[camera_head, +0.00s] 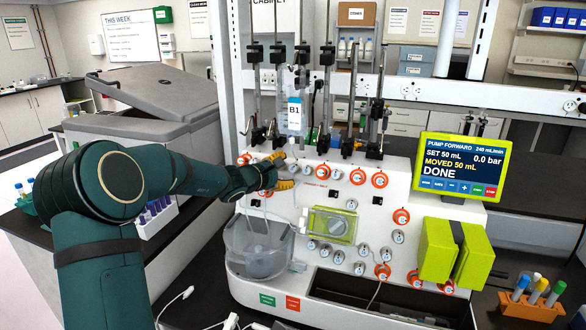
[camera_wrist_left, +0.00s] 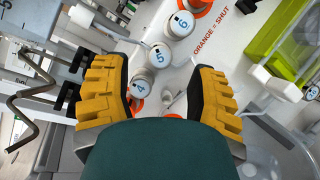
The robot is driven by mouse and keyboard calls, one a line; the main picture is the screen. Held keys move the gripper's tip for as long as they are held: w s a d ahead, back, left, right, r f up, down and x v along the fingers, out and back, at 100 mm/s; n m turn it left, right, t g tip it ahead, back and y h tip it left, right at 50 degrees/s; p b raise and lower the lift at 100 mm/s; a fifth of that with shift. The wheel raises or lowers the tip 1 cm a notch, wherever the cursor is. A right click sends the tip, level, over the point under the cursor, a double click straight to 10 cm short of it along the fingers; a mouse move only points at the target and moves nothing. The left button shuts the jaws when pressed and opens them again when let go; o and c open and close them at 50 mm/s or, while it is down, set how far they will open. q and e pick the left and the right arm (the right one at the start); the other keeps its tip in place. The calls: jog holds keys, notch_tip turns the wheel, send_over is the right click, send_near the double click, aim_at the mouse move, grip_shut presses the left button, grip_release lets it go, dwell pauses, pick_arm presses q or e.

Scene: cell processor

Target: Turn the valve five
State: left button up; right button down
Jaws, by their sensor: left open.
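The valve marked 5 (camera_wrist_left: 160,56) is a round white knob with a blue label, on the white front panel of the machine. In the left wrist view it lies ahead of my left gripper (camera_wrist_left: 160,100), between the lines of the two yellow fingers. The knob marked 4 (camera_wrist_left: 140,88) is closer to the fingers, and the knob marked 6 (camera_wrist_left: 181,24) is farther up. In the head view my left gripper (camera_head: 288,171) is at the panel's upper valve row, open and holding nothing. Contact with a knob cannot be made out. My right gripper is out of view.
Several orange-backed knobs (camera_head: 380,180) continue along the panel to the right. A green pump cover (camera_head: 332,225) and a clear bowl (camera_head: 258,248) are below. Metal rods and a hanging bag (camera_head: 295,116) stand above. The screen (camera_head: 461,166) reads DONE.

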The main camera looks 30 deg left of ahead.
aim_at(292, 168)
pick_arm(q)
jog(key=shift+x, duration=2.2)
grip_shut()
